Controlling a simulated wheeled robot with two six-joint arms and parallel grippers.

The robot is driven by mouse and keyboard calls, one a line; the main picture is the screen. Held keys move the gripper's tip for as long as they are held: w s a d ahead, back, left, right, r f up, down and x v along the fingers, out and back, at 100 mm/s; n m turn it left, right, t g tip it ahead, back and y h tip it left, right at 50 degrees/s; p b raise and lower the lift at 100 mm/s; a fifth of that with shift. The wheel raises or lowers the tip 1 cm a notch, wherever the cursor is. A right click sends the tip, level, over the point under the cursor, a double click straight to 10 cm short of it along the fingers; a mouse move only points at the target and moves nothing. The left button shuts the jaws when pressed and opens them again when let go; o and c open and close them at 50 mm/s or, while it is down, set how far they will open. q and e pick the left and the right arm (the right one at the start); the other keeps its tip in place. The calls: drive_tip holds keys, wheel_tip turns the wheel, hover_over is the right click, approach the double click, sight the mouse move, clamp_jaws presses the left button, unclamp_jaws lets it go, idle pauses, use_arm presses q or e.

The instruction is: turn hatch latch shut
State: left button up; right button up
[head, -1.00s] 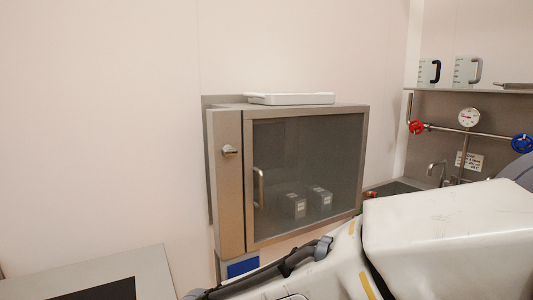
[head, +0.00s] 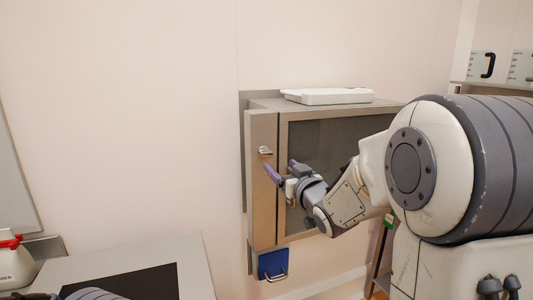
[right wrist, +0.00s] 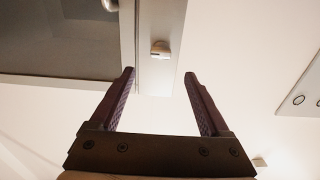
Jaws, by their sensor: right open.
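The hatch is a metal wall cabinet (head: 262,215) with a dark glass door (head: 318,133), which looks closed in its frame. The latch (head: 265,151) is a small silver piece on the cabinet's left panel, its bar lying roughly level. My right gripper (head: 280,168) is open and empty, its purple fingers just below and right of the latch. In the right wrist view the latch (right wrist: 160,49) shows beyond the fingertips, between the two fingers (right wrist: 159,73) and apart from them. My arm hides part of the door. My left gripper is not seen.
A white tray (head: 327,96) lies on top of the cabinet. A blue holder (head: 272,263) hangs below it. The wall left of the cabinet is bare.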

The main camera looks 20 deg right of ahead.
sight(267, 155)
drive_tip(key=w+p, duration=0.1)
drive_tip(key=w, duration=0.2)
drive_tip(key=w+p, duration=0.1)
drive_tip(key=w, duration=0.1)
drive_tip(key=w+p, duration=0.1)
drive_tip(key=w, duration=0.2)
drive_tip(key=shift+w+a, duration=0.25)
drive_tip(key=shift+w, duration=0.55)
clamp_jaws()
drive_tip(key=shift+f, duration=0.1)
